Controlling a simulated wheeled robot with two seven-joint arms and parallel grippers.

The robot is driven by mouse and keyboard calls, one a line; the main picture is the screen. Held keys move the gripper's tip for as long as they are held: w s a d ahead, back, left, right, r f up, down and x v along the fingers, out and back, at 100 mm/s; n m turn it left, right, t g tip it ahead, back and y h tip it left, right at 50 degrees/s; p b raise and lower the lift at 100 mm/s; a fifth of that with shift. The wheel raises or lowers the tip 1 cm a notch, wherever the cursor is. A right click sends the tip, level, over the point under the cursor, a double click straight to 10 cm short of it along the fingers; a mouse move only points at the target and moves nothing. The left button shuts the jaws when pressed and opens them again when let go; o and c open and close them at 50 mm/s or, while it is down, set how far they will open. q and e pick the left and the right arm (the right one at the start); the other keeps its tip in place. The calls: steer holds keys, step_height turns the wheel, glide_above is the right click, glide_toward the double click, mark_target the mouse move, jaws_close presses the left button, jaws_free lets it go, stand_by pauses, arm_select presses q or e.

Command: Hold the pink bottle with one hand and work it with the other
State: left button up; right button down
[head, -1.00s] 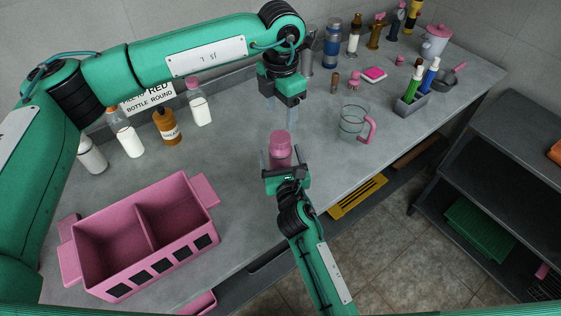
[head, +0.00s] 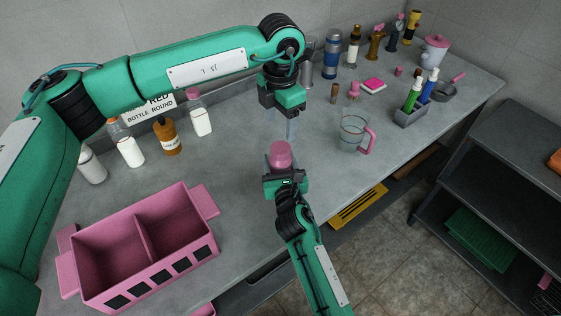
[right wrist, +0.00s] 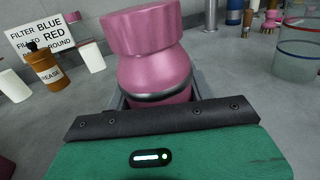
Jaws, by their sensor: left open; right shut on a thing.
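The pink bottle (head: 280,155) is held in my right gripper (head: 283,176), near the middle of the counter. In the right wrist view the bottle (right wrist: 153,70) has a wide pink cap above a rounded shoulder, with a dark ring lower down between the jaws. Its lower part is hidden behind the gripper. My left gripper (head: 281,119) is open and empty, pointing down, above and beyond the bottle in the head view. Its fingers appear apart from the bottle.
A pink two-compartment box (head: 190,248) stands at the front left. White bottles and a brown bottle (head: 168,138) stand behind it. A glass jug (head: 352,132) with a pink handle is to the right, near a grey pen holder (head: 409,117). Bare counter lies around the held bottle.

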mark_target(280, 147)
arm_select(q)
steer(key=m, duration=1.9)
steer(key=shift+m, duration=0.3)
steer(key=m, duration=0.6)
steer(key=shift+m, duration=0.4)
steer(key=shift+f, duration=0.35)
step_height(280, 147, down, 7)
steer(key=shift+f, duration=0.15)
